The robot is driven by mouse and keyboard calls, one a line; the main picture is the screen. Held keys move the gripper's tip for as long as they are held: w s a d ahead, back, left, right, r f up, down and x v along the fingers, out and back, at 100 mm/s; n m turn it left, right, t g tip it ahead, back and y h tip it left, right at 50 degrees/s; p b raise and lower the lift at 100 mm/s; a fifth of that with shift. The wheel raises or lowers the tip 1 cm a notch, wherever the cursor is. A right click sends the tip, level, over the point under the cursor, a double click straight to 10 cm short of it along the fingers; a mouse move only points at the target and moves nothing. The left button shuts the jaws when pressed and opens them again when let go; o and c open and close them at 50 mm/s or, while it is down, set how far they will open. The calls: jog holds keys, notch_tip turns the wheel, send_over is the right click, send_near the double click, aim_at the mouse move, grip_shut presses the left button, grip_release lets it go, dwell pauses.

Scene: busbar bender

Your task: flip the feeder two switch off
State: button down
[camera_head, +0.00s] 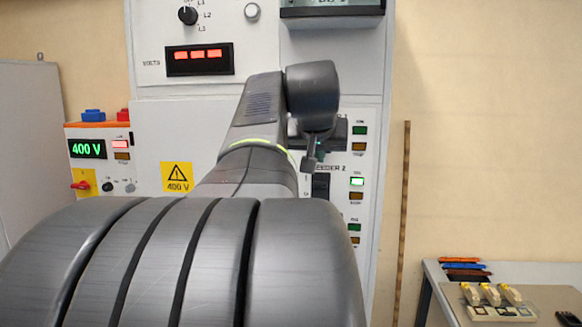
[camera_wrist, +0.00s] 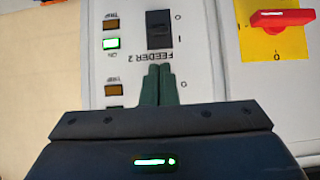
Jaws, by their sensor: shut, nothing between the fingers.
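The feeder two switch (camera_wrist: 160,30) is a black rocker on the light grey panel, beside the upside-down FEEDER 2 label (camera_wrist: 145,59) in the wrist view. Marks I and O stand next to it. Its lit green lamp (camera_wrist: 111,43) and dark amber TRIP lamp (camera_wrist: 111,25) are to its left. My gripper (camera_wrist: 158,72) is shut and empty, its fingertips by the label and appearing just short of the switch. In the head view, my gripper (camera_head: 311,164) hangs in front of the panel just above the switch (camera_head: 320,186), which is partly hidden by my arm. The lit lamp (camera_head: 357,181) also shows.
Feeder lamps above (camera_head: 360,130) and below (camera_head: 355,227) are unlit. A red handle (camera_wrist: 280,19) on a yellow plate sits to the right in the wrist view. A 400 V unit (camera_head: 87,149) stands left, a bench (camera_head: 545,300) right. My arm hides much of the cabinet.

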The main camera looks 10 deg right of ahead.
aim_at(321, 186)
jog(key=shift+w+d, duration=0.1)
jog(key=shift+d, duration=0.25)
jog(key=shift+a, duration=0.1)
jog(key=p+x, duration=0.1)
jog(key=x, duration=0.9)
jog(key=shift+f+b, duration=0.15)
jog(key=shift+b, duration=0.2)
jog(key=shift+t+b, duration=0.3)
jog(key=shift+b, duration=0.3)
